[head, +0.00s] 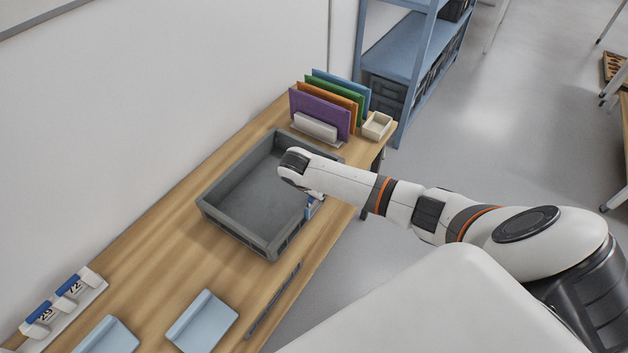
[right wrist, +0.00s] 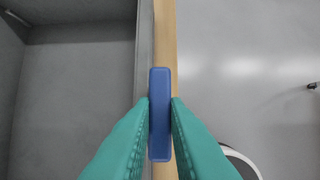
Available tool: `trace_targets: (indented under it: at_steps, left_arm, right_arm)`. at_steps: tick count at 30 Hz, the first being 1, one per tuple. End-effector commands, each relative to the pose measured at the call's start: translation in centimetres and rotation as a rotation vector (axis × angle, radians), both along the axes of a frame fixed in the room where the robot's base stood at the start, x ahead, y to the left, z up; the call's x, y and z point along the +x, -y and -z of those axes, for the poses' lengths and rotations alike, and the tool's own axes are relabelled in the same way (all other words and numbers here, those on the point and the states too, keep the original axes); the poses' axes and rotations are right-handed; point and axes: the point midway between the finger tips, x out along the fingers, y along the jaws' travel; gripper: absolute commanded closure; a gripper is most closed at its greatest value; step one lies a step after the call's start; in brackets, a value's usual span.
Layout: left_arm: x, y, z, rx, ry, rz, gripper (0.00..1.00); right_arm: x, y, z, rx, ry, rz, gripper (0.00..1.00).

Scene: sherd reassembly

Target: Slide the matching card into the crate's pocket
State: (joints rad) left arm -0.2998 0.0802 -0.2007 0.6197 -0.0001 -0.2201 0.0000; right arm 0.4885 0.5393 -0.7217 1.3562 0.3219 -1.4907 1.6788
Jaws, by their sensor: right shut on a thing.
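The grey crate (head: 233,228) stands on the wooden table, open at the top and empty where I see inside. My right gripper (right wrist: 161,125), with teal fingers, is shut on a blue-topped card (right wrist: 160,88), seen edge-on from above. In the right wrist view the card is over the strip beside the crate's wall (right wrist: 146,40). In the head view the card (head: 310,208) shows as a small blue patch at the crate's right side, partly behind my arm. I cannot see the pocket or whether the card touches it. My left gripper is not in view.
Two blue-topped cards marked 26 (head: 43,314) and 72 (head: 74,287) stand in a white holder at lower left. Light blue items (head: 203,321) lie near the front. Coloured folders (head: 318,112) and a small cream box (head: 377,125) stand behind the crate.

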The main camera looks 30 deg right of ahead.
Motion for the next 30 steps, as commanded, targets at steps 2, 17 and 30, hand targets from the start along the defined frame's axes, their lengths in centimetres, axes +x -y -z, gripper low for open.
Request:
trace_targets:
  at_steps: [2, 17, 30]
  left_arm:
    - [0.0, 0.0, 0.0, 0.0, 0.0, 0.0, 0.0]
    - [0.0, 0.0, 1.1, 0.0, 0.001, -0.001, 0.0]
    - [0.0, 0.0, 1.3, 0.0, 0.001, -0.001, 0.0]
  right_arm:
    - [0.0, 0.0, 0.1, 0.0, 0.0, 0.0, 1.0]
    - [0.0, -0.1, 1.9, 0.001, 0.0, 0.0, 1.0]
    - [0.0, 0.0, 2.5, 0.0, 0.0, 0.0, 1.0]
